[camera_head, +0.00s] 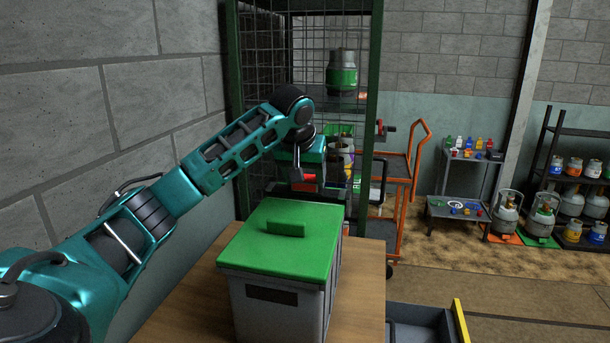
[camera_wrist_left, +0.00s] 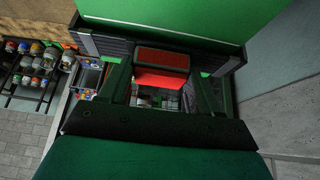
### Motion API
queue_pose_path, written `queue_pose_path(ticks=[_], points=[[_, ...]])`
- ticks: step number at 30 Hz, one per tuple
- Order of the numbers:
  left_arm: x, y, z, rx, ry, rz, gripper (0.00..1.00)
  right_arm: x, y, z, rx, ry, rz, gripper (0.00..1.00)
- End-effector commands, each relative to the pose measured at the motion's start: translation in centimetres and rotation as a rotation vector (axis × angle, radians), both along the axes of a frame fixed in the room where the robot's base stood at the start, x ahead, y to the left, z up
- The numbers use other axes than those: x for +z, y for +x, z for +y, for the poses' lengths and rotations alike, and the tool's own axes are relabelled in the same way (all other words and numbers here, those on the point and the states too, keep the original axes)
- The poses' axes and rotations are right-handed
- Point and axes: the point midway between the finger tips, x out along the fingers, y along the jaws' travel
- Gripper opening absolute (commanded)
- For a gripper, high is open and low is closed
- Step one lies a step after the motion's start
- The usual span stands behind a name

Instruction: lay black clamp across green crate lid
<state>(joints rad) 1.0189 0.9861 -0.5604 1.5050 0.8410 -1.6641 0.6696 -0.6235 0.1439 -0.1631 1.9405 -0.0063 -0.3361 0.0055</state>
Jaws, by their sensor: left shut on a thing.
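The green crate lid (camera_head: 285,240) sits flat on a grey crate (camera_head: 270,300), with a small raised green handle in its middle. My left gripper (camera_head: 309,180) appears beyond the lid's far edge in the head view, pointing down. It is shut on the black clamp (camera_head: 308,178), of which mainly a red part shows there. In the left wrist view the clamp's red part (camera_wrist_left: 162,72) is between the fingers (camera_wrist_left: 160,95), with dark bar-like parts to both sides. The green lid (camera_wrist_left: 190,18) fills the top of that view. The clamp looks apart from the lid. My right gripper is out of view.
The crate stands on a wooden table (camera_head: 362,285) with bare wood to its right. A block wall (camera_head: 100,110) is close on the left. A green-framed mesh cage (camera_head: 370,100) and an orange trolley (camera_head: 412,175) stand behind. A dark tray (camera_head: 420,322) is at lower right.

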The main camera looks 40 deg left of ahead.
Motion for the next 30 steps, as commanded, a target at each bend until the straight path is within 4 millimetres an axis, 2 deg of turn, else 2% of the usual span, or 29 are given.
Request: queue_pose_path(ticks=[30], points=[[-0.51, 0.0, -0.01, 0.0, 0.0, -0.002, 0.28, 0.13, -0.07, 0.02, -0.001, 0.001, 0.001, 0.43]])
